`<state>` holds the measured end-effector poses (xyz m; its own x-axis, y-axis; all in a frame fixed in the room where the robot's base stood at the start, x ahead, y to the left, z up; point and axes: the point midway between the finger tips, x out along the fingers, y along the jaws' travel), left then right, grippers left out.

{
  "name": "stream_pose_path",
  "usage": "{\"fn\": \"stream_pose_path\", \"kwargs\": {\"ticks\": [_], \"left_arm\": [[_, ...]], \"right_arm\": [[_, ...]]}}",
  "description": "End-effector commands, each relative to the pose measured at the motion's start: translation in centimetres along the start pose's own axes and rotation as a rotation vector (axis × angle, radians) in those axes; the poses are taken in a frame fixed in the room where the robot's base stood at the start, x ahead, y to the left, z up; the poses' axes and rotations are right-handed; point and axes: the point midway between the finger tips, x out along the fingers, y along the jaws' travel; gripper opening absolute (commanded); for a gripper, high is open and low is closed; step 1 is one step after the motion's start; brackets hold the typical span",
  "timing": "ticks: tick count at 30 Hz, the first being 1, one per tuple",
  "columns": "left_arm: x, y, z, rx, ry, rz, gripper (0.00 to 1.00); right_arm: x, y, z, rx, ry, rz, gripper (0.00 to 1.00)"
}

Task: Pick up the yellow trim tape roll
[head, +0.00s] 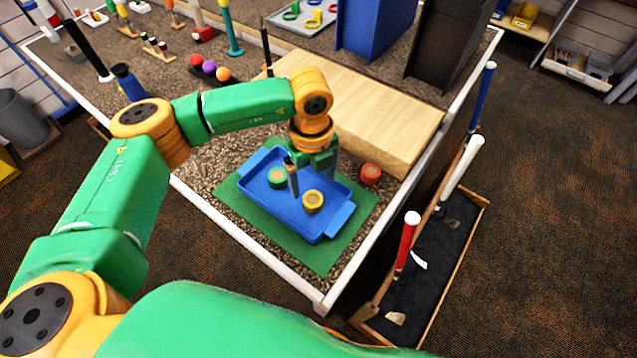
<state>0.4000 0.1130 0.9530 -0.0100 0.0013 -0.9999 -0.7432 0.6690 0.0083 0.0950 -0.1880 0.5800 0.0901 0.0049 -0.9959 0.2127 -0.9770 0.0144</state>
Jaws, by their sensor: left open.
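The yellow trim tape roll (313,202) lies in the blue tray (337,215), right of the tray's middle. A green tape roll (277,178) lies in the same tray, to its left. A red tape roll (370,173) sits outside the tray, on the bench near the wooden block. My left gripper (294,190) is open and points down over the tray, between the green and yellow rolls, closer to the yellow one. It looks empty. Whether its fingertips touch the tray floor I cannot tell. My right gripper is not in view.
The tray rests on a green mat (322,262). A pale wooden block (385,112) stands behind it. Red, purple and orange balls (209,67) sit further back. Gripped clubs (405,240) stand in a trough beyond the bench's right edge.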

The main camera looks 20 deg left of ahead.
Motion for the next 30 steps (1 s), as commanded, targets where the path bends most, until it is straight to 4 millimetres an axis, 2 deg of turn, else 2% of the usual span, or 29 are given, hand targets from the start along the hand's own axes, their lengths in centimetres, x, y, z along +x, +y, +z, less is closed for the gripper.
{"fn": "stream_pose_path", "kwargs": {"ticks": [5,9,16,25,26,30], "left_arm": [[2.7,0.0,0.1,-0.001,0.002,0.005,0.86],[5.2,-0.1,0.1,0.0,0.002,0.002,0.86],[5.7,-0.1,0.1,0.001,0.0,-0.001,0.86],[5.6,-0.1,0.1,0.001,0.001,-0.001,0.05],[5.6,-0.1,0.1,0.001,0.001,-0.001,0.0],[5.6,-0.1,0.1,0.001,0.001,-0.001,0.0]], "right_arm": [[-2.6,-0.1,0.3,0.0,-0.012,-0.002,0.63],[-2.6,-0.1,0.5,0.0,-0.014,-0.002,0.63],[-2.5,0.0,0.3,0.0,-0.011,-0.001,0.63],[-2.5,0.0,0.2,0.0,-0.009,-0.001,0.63],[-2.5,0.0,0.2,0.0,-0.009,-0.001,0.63],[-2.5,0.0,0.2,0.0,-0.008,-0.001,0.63]]}}
